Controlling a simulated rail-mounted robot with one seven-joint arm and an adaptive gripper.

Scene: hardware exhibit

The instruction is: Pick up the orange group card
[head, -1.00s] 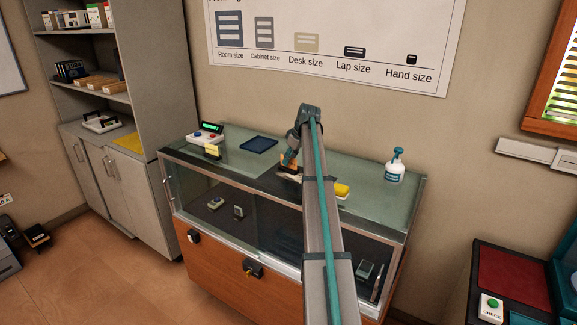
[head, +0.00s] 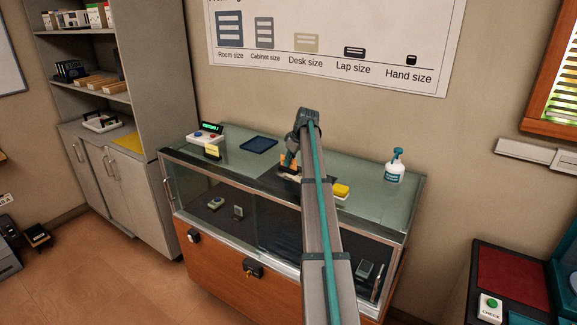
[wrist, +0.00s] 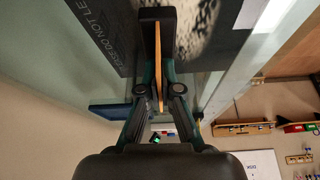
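The orange group card (wrist: 158,65) shows nearly edge-on in the wrist view, as a thin orange strip between my fingers. My gripper (wrist: 157,40) is closed in on it from both sides, with its dark pads at the card's two faces. In the head view the orange card (head: 289,162) shows as a small patch at my gripper (head: 288,167), above the dark mat on the glass display case. The far ends of the pads are dark, and the card's lower edge is hard to make out.
A shelf cabinet (head: 155,75) stands at the left. The wall is close behind.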

